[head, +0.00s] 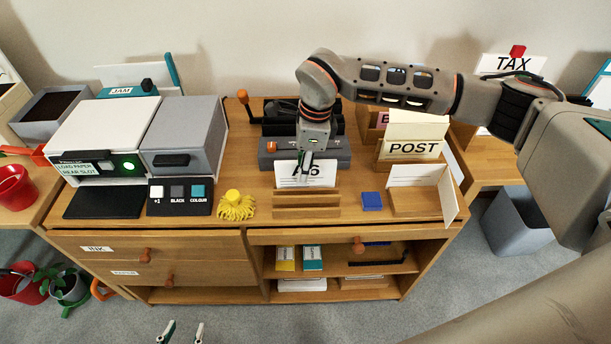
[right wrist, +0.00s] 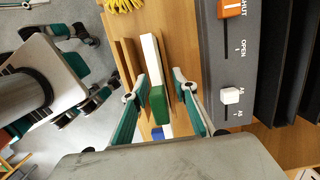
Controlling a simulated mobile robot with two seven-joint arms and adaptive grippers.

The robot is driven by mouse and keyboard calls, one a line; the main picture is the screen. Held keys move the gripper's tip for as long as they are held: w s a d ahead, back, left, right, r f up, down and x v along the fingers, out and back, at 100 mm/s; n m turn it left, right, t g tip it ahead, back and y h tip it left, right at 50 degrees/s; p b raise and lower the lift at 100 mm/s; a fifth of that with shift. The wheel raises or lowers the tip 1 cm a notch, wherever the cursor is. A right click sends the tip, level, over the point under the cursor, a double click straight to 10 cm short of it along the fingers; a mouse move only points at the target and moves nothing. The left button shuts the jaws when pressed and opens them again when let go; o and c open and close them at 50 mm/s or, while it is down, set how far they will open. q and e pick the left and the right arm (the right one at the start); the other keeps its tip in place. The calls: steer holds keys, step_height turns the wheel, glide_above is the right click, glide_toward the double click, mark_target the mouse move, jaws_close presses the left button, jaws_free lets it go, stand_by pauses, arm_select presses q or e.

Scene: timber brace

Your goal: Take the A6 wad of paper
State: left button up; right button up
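The A6 wad of paper (head: 306,173) stands upright in a wooden rack (head: 306,205) on the desk, its white "A6" face to the front. In the right wrist view the wad (right wrist: 151,62) shows from above as a thin white strip with a green part at its near end. My right gripper (head: 306,163) reaches down over it from behind. Its fingers (right wrist: 161,90) are apart, one on each side of the wad, with a visible gap on the right side. My left gripper (head: 180,332) is open and empty at the bottom edge, in front of the desk.
A grey device with sliders (right wrist: 232,60) stands close behind the rack. A yellow tufted thing (head: 236,206) and a blue block (head: 372,201) flank the rack. A printer (head: 105,130) is at left; a POST holder (head: 414,149) and wooden tray (head: 415,204) are at right.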

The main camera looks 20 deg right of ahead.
steer(key=shift+c, duration=0.4)
jaws_close()
steer(key=shift+r, duration=0.1)
